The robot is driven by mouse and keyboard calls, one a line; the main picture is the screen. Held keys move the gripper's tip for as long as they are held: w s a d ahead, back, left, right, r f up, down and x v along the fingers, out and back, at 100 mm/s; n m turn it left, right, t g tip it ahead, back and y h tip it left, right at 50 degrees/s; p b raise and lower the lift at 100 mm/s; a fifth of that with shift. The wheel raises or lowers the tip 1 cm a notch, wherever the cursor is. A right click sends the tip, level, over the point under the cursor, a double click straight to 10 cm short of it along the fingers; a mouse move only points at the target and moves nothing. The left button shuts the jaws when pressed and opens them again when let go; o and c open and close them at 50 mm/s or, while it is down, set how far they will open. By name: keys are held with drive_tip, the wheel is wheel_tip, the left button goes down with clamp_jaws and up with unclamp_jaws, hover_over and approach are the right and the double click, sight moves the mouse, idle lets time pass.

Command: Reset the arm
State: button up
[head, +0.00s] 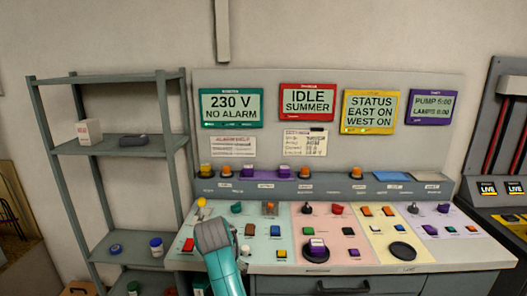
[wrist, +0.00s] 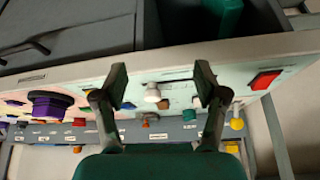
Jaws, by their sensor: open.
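My gripper (wrist: 159,82) shows in the wrist view with its two dark fingers spread apart and nothing held between them. Beyond the fingers is the control desk (wrist: 75,66), seen upside down. A white knob (wrist: 152,92) appears between the fingertips, and a red button (wrist: 265,80) is off to the right. I cannot tell how far the fingertips are from the desk. In the head view my teal and grey arm reaches up over the left part of the desk (head: 265,262); the gripper fingers are not clearly visible there.
The desk carries many buttons and knobs, including a purple one (head: 317,246) and a black round one (head: 402,251). Display screens (head: 231,107) hang behind it. A grey shelf (head: 110,150) stands left, and a dark-and-yellow cabinet (head: 504,150) stands right.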

drive_tip(key=s+d+f+t, duration=0.1)
drive_tip(key=s+d+f, duration=0.15)
drive_tip(key=f, duration=0.35)
drive_tip(key=s+d+f, duration=0.1)
drive_tip(key=d+f, duration=0.2)
drive_tip(key=f, duration=0.3)
drive_tip(key=s+d+f+n+t+y, duration=0.1)
drive_tip(key=s+d+f+t, duration=0.1)
drive_tip(key=s+d+f, duration=0.65)
drive_tip(key=s+d+f+n+t+y, duration=0.1)
drive_tip(key=s+d+f, duration=0.45)
drive_tip(key=s, duration=0.65)
drive_tip(key=s+d+r+t, duration=0.1)
drive_tip(key=s+d+r, duration=0.15)
drive_tip(key=s, duration=0.65)
drive_tip(key=s+d+r+t, duration=0.1)
drive_tip(key=s+d+t, duration=0.15)
drive_tip(key=s, duration=0.65)
drive_tip(key=s+d+r+t, duration=0.1)
drive_tip(key=s+r, duration=0.6)
drive_tip(key=r, duration=0.1)
drive_tip(key=s+d+r+t+h, duration=0.1)
drive_tip(key=s+d+r, duration=0.1)
drive_tip(key=s+r, duration=0.6)
drive_tip(key=shift+s+d+r, duration=0.25)
